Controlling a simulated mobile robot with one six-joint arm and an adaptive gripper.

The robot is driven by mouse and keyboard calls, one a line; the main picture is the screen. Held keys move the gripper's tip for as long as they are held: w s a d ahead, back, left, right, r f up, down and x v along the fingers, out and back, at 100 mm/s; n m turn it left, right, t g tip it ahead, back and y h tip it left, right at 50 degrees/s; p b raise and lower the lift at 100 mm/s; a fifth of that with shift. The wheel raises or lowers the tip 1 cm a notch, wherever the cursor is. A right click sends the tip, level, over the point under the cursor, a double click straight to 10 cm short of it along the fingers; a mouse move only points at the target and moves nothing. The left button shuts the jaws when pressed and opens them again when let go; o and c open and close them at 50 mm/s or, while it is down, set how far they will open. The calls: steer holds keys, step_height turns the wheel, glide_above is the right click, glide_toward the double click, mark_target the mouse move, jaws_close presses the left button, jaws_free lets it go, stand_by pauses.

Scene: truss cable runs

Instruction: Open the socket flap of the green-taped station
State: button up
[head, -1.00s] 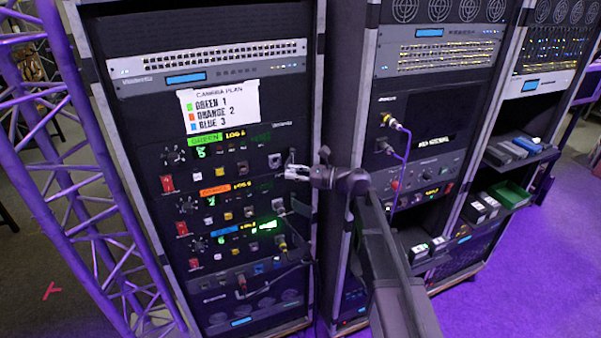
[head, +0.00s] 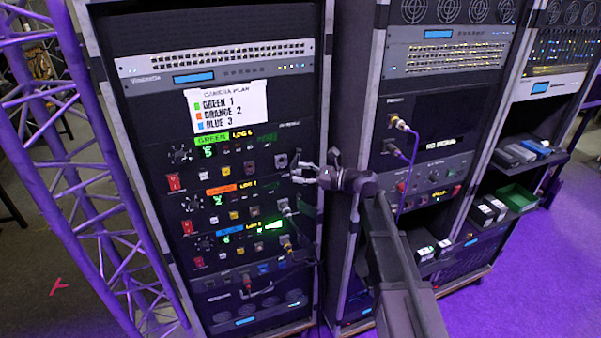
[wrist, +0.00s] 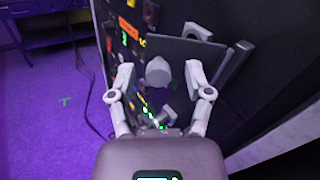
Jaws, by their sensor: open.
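The green-taped station (head: 232,158) is the top of three stacked stations in the left rack, with a green tape label (head: 210,140) at its upper left. A small grey socket square (head: 281,160) sits at its right end; I cannot tell whether its flap is open or shut. My gripper (head: 298,175) is just right of and slightly below that socket. In the wrist view my gripper (wrist: 160,96) is open and empty, its fingers well apart. A grey rounded piece (wrist: 159,70) and a dark flat plate (wrist: 190,51) show beyond the fingers; which station they belong to is unclear.
A camera plan sign (head: 228,106) hangs above. A second rack (head: 440,130) stands right, a purple truss (head: 75,180) left.

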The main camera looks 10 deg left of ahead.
steer(key=d, duration=1.1)
steer(key=shift+s, duration=0.25)
